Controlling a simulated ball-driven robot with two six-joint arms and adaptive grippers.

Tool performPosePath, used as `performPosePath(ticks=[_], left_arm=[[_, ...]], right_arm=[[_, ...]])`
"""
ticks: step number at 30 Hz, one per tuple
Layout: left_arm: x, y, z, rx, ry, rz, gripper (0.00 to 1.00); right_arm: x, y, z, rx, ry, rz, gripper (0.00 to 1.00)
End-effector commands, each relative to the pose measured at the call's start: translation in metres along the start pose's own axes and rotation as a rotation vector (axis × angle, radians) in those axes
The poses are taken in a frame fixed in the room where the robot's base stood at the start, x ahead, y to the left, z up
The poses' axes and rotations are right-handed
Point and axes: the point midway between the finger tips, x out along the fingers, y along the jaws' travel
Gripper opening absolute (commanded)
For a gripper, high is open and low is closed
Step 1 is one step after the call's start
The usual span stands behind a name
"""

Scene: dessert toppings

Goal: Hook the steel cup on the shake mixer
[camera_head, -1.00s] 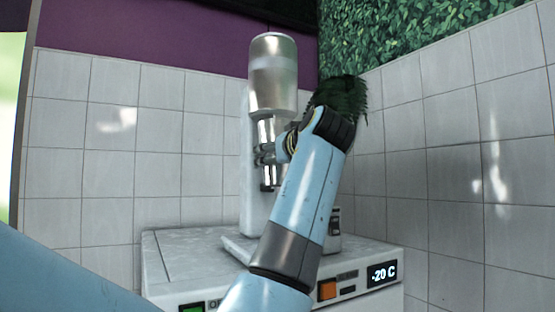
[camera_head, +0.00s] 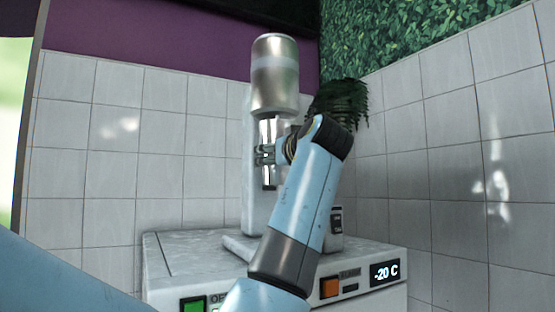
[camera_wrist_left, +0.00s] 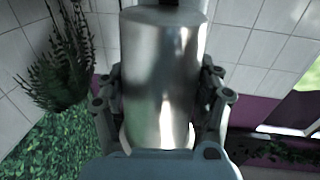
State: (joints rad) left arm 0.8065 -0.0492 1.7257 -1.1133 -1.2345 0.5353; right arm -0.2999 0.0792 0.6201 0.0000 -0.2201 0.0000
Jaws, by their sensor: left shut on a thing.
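The shake mixer has a silver motor head (camera_head: 275,75) on a white stand (camera_head: 253,205). My left gripper (camera_head: 266,154) is closed around the steel cup (camera_head: 269,180) just below the motor head. In the head view the cup is upright and partly covered by the fingers. In the left wrist view the shiny cup (camera_wrist_left: 163,80) fills the middle, with the fingers (camera_wrist_left: 163,105) on both its sides. The cup's top is close under the motor head; whether it touches or hooks on the mixer cannot be told. My right gripper is not in view.
The mixer stands on a white freezer unit (camera_head: 185,258) with a "-20 C" display (camera_head: 384,272). A dark hanging plant (camera_head: 340,97) is behind my wrist. Tiled walls (camera_head: 120,150) close off the back and right. The freezer top is clear at the left.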

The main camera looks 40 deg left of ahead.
Motion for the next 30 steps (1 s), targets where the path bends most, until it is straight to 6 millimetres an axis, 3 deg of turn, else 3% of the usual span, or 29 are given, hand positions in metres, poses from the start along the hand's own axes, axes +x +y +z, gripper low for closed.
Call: performPosePath(ticks=[8, 9, 15, 30], left_arm=[[0.0002, -0.0002, -0.0002, -0.001, 0.003, 0.000, 0.17], [0.0002, -0.0002, -0.0002, -0.001, 0.003, 0.000, 0.73], [0.0002, -0.0001, 0.0005, 0.000, 0.001, 0.000, 0.97], [-0.0005, 0.0004, 0.0019, 0.000, -0.001, 0.000, 1.00]], right_arm=[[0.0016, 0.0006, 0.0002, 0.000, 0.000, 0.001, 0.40], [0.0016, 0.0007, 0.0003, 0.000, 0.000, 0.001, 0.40], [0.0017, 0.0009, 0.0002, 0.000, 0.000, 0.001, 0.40], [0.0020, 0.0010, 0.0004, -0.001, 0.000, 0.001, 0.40]])
